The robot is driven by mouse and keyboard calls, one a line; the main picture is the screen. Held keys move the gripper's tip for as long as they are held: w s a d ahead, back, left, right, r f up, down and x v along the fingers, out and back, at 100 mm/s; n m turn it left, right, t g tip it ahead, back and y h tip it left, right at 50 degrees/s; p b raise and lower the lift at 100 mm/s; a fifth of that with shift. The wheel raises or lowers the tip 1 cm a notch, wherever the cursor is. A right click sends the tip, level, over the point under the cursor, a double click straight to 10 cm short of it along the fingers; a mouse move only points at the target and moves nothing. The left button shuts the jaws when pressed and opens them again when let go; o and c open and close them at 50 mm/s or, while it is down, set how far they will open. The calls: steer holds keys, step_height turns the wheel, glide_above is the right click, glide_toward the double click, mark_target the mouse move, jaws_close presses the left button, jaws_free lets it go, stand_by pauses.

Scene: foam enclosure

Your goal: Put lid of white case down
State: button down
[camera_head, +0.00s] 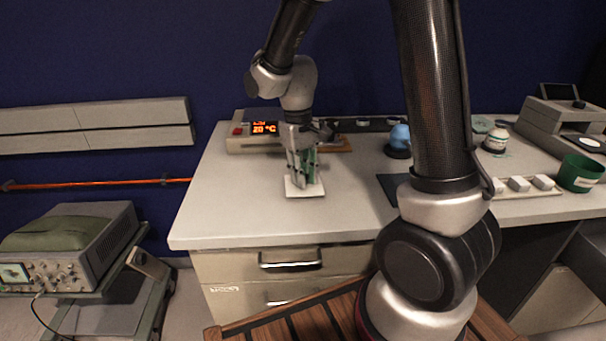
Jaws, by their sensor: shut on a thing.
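A flat white square piece, which looks like the lid of the white case (315,190), is at the front left part of the light grey worktop. My gripper (302,179) points down onto its middle with the fingers shut on it. The fingers cover the middle of the lid and whatever they grasp there. The lid looks level and at or very near the worktop; I cannot tell if there is a gap below it. I cannot make out a separate case body.
A device with a red display (264,128) stands behind my gripper. To the right are a blue round object (399,137), a dark mat (393,186), several white blocks (519,184) and a green cup (579,172). The worktop (235,205) left of the lid is clear.

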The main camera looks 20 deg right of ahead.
steer(key=shift+f, duration=0.15)
steer(key=c, duration=1.6)
jaws_free()
steer(key=shift+c, duration=0.2)
steer(key=o, duration=0.3)
